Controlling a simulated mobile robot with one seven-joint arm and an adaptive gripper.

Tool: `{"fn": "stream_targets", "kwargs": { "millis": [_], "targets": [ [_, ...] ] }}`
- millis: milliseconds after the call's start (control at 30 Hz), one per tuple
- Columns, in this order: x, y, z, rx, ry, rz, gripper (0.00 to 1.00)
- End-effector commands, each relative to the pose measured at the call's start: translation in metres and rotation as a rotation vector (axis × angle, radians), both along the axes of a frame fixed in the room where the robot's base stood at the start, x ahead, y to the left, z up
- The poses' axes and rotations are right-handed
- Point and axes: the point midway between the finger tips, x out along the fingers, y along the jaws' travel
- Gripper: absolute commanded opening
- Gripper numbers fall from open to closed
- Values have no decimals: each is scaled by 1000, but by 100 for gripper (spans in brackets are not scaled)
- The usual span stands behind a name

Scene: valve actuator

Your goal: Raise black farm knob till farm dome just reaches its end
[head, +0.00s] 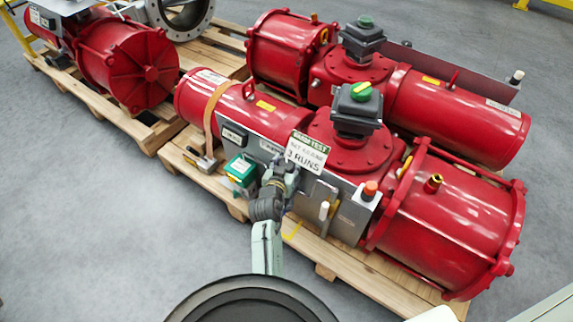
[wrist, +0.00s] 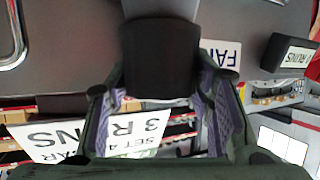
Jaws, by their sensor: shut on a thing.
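My gripper (head: 284,172) is at the grey control panel on the front of the nearer red actuator, beside the hanging sign. In the wrist view my gripper (wrist: 162,100) is shut on a black knob (wrist: 160,55), with a finger on either side. A white label (wrist: 220,55) starting "FA" is partly hidden behind the knob, so I cannot read the whole word. Two domes show on black boxes in the head view: a green and yellow one (head: 361,92) on the nearer actuator and a green one (head: 365,22) on the farther. I cannot tell which is the farm dome.
A sign reading "3 RUNS" (head: 307,151) hangs close to my gripper. A second black block (wrist: 290,52) stands right of the held knob. A green box (head: 241,171) and an orange button (head: 370,188) flank the panel. Grey floor is clear at left.

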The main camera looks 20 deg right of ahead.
Motion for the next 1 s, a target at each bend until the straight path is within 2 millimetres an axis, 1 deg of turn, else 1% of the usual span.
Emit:
{"fn": "stream_targets", "kwargs": {
  "millis": [33,167,200,333,433,600,900,933,1000],
  "targets": [
    [0,0,0,-1,-1,0,29],
    [0,0,0,-1,-1,0,21],
    [0,0,0,-1,-1,0,20],
    [2,1,-4,-1,1,-20,20],
    [3,1,-7,-2,4,-67,20],
    [1,0,-2,-2,-2,-130,20],
    [0,0,0,1,-1,-138,20],
    [0,0,0,1,-1,-138,50],
    [0,0,0,0,-1,-138,54]
  ]
}}
